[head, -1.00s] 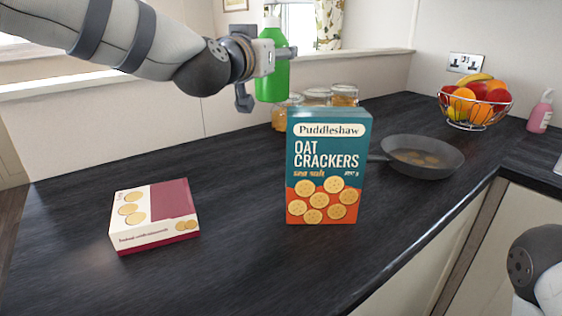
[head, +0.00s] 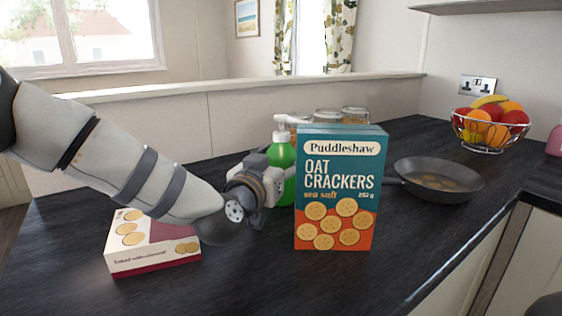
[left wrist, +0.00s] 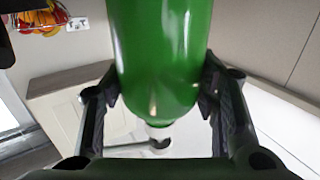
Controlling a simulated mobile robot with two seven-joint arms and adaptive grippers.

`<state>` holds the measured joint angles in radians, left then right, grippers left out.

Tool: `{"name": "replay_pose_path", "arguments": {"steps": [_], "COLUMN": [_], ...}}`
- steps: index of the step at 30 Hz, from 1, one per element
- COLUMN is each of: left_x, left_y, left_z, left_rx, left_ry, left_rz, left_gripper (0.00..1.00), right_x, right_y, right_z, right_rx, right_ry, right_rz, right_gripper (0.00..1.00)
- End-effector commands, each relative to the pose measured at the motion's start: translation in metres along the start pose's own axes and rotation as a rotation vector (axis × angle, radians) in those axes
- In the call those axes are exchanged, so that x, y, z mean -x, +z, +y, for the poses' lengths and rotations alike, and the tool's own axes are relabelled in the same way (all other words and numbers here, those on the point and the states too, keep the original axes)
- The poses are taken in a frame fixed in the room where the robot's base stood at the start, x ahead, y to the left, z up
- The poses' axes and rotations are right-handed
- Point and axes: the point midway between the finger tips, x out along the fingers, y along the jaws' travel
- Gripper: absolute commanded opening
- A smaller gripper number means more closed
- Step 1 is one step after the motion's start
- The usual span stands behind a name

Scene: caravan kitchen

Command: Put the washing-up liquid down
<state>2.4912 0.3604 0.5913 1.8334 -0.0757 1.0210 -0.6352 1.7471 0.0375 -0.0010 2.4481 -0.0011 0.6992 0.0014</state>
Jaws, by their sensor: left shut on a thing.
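The washing-up liquid is a green bottle with a white pump top (head: 281,155). It stands upright behind the left edge of the oat crackers box. My left gripper (head: 272,178) is shut on the bottle from the left. The left wrist view shows the green bottle (left wrist: 160,55) between both fingers of the left gripper (left wrist: 160,85). The bottle's base is hidden in the head view, so I cannot tell whether it touches the dark worktop (head: 250,275). My right gripper is out of view.
The oat crackers box (head: 335,190) stands close in front of the bottle. A biscuit box (head: 150,258) lies under my left forearm. Jars (head: 328,116) stand behind. A frying pan (head: 438,180), fruit basket (head: 490,125) and pink bottle (head: 555,140) are right. The front worktop is clear.

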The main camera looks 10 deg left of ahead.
Motion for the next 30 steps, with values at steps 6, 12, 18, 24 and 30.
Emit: {"name": "replay_pose_path", "arguments": {"steps": [6, 12, 18, 24, 30], "left_x": [0.000, 0.000, 0.004, 0.043, 0.085], "left_y": [0.001, 0.001, -0.003, -0.006, -0.005], "left_z": [0.000, 0.000, 0.000, 0.001, 0.000], "left_rx": [-0.001, -0.001, -0.001, -0.002, -0.001], "left_ry": [0.000, 0.000, 0.001, 0.002, 0.002], "left_rz": [0.001, 0.001, 0.001, 0.004, 0.004], "left_gripper": [0.63, 0.63, 0.63, 0.63, 0.63], "right_x": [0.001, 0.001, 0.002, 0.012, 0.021], "right_y": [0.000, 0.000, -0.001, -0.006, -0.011], "right_z": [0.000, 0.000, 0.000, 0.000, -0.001], "right_rx": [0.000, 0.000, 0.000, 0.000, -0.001], "right_ry": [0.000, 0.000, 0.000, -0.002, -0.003], "right_rz": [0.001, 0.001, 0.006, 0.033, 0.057], "right_gripper": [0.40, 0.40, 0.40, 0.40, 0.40]}}
